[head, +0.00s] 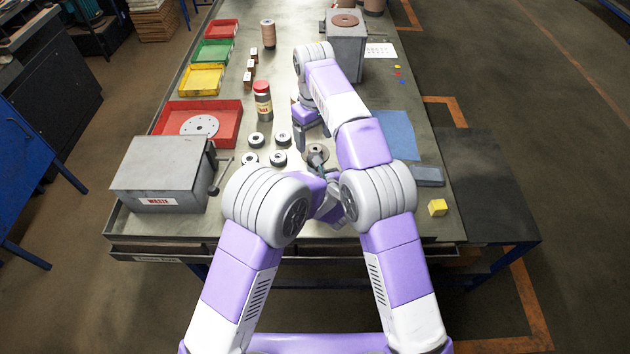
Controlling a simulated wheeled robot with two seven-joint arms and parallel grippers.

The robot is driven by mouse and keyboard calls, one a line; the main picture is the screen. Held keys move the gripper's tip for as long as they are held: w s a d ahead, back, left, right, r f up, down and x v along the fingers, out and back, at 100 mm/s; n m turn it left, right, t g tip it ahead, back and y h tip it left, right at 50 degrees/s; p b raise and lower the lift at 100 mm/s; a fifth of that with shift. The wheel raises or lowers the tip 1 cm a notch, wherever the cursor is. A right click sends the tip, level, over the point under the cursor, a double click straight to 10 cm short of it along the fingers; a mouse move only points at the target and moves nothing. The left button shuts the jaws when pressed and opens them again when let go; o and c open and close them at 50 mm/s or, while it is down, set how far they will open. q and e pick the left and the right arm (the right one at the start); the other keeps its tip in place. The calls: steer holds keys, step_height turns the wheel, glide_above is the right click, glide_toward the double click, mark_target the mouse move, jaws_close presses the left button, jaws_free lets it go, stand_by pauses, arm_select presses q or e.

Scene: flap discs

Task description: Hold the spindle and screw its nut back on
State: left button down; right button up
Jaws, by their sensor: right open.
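The spindle (317,151), a small round brownish-grey piece with a dark centre, is on the bench in front of my arms. My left gripper (317,163) is low at its near side, mostly hidden by my forearm. I cannot tell whether its fingers are shut on the spindle. My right gripper (313,133) points down just beyond and above the spindle, open, with its fingers apart. I cannot make out the nut for certain. Several small dark rings with pale centres, one of them a ring (278,159), lie left of the spindle.
A grey waste box (160,172) stands at the near left. Red (236,116), yellow (185,80) and green trays line the left edge. A labelled jar (263,108) stands behind the rings. A grey machine (347,50) is at the back.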

arm_select(q)
steer(key=shift+d, duration=0.1)
steer(key=c, duration=1.1)
jaws_free()
steer(key=shift+o, duration=0.2)
steer(key=shift+s+r, duration=0.1)
steer(key=shift+s, duration=0.05)
